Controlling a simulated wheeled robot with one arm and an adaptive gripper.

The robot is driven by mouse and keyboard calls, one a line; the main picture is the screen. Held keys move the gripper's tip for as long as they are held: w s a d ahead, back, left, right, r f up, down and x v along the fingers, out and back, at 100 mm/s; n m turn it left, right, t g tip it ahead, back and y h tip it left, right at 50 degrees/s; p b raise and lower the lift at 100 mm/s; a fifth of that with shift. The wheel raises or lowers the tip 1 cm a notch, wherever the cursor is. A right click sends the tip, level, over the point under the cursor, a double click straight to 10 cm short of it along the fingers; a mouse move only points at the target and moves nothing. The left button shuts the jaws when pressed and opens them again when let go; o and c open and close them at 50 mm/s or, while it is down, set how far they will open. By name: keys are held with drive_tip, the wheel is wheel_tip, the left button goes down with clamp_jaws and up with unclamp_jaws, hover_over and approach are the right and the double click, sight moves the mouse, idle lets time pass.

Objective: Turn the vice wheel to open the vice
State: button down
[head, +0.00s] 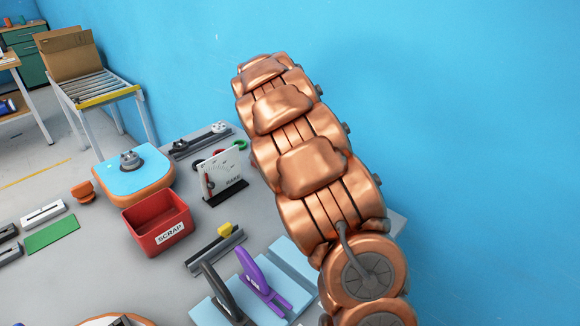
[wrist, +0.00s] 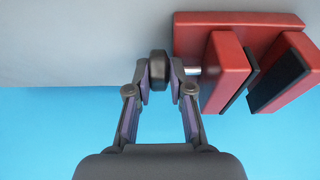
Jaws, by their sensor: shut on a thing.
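In the wrist view, the red vice (wrist: 231,19) is at the upper right, with two upright red jaws that have dark pads on their facing sides. A gap shows between the left jaw (wrist: 222,68) and the right jaw (wrist: 302,88). A short metal shaft (wrist: 192,71) runs from the left jaw toward the black vice wheel (wrist: 157,66). My gripper (wrist: 158,84) is shut on the wheel, one finger on each side. In the head view my copper-coloured arm fills the middle and right; the vice, the wheel and my gripper cannot be made out there.
In the head view, a red SCRAP bin (head: 153,218), a white board on a black stand (head: 222,178) and a blue-topped block (head: 130,168) stand on the grey table (head: 85,265). Purple (head: 262,280) and dark upright handles stand in front. A blue wall is behind my arm.

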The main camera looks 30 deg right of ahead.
idle(0.3)
drive_tip(key=c, duration=1)
unclamp_jaws()
drive_tip(key=shift+c, duration=0.2)
drive_tip(key=v, duration=1.2)
drive_tip(key=shift+a, duration=0.1)
